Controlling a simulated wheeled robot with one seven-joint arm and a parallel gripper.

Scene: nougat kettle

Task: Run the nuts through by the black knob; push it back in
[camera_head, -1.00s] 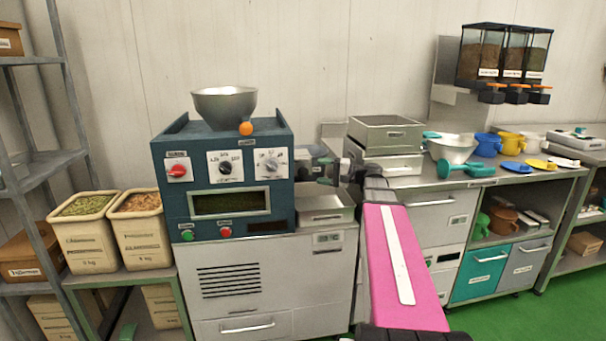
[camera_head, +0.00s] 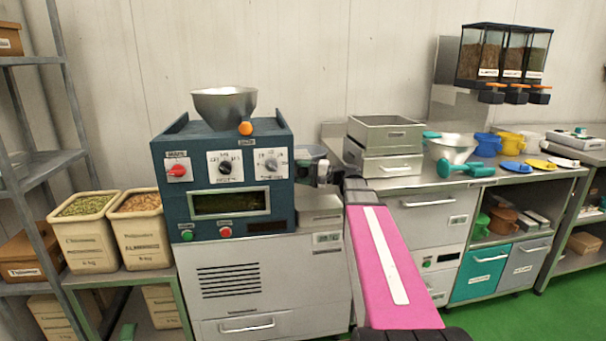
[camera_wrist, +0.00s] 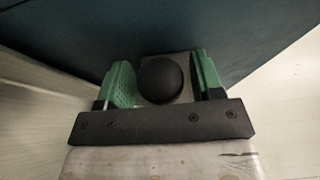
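The black knob (camera_wrist: 160,80) is a round ball in the middle of the wrist view. It sits between the two green fingers of my gripper (camera_wrist: 163,66). The fingers stand apart, one on each side, with a narrow gap visible on the right; on the left the gap is too small to tell. In the head view my gripper (camera_head: 317,173) is at the right side of the blue machine (camera_head: 225,184), and the knob cannot be made out there. A metal bowl-shaped hopper (camera_head: 224,103) tops the machine, with an orange ball knob (camera_head: 246,129) in front.
Metal trays (camera_head: 384,133) stand on the counter right of my gripper. A steel bowl (camera_head: 452,148) and a teal scoop (camera_head: 456,168) are farther right. Bins of pistachios (camera_head: 92,234) and almonds (camera_head: 145,240) stand left. A small clear-looking container (camera_head: 311,152) is by the machine's right side.

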